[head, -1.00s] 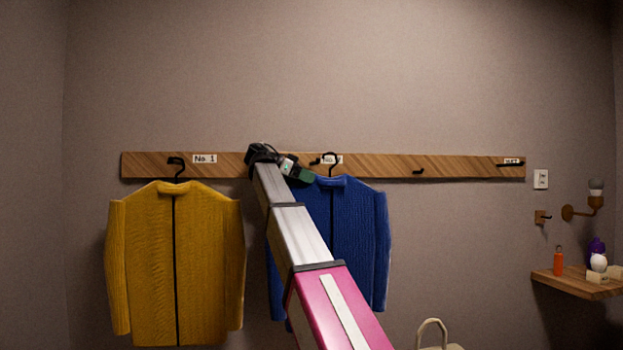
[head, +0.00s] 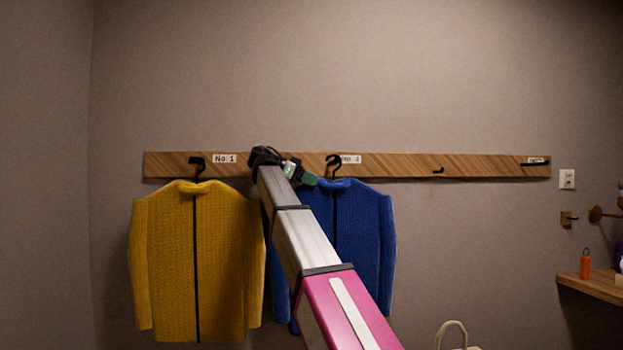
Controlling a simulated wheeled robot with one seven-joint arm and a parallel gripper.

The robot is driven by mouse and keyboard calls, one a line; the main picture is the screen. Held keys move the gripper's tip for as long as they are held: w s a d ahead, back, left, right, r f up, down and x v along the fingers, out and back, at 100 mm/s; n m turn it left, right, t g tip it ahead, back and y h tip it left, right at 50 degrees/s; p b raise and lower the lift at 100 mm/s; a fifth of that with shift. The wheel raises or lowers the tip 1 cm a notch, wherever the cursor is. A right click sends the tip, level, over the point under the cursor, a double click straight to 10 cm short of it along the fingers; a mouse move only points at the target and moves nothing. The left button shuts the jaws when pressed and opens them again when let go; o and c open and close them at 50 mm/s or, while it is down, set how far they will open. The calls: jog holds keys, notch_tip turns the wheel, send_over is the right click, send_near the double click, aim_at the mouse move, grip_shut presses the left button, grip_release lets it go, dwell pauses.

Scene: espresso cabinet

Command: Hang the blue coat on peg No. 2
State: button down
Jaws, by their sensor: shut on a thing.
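The blue coat (head: 362,235) hangs from a black hanger (head: 334,165) in the head view. The hanger's hook lies over the rail, just left of the partly covered No. 2 label (head: 351,159). Peg No. 2 is not distinct behind the hook, so I cannot tell whether the hook is on it. My gripper (head: 308,178) is shut on the blue coat's hanger at the coat's upper left shoulder. My arm covers much of the coat's left side and the exact grip.
A yellow coat (head: 165,255) hangs at the No. 1 label (head: 224,158), close left of the blue coat. The wooden rail (head: 400,166) has a free peg (head: 437,170) further right. A shelf (head: 592,283) with an orange bottle (head: 585,264) is at the right.

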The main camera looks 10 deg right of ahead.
jog(key=shift+f, duration=0.2)
jog(key=shift+c, duration=1)
grip_release()
jog(key=shift+a, duration=0.1)
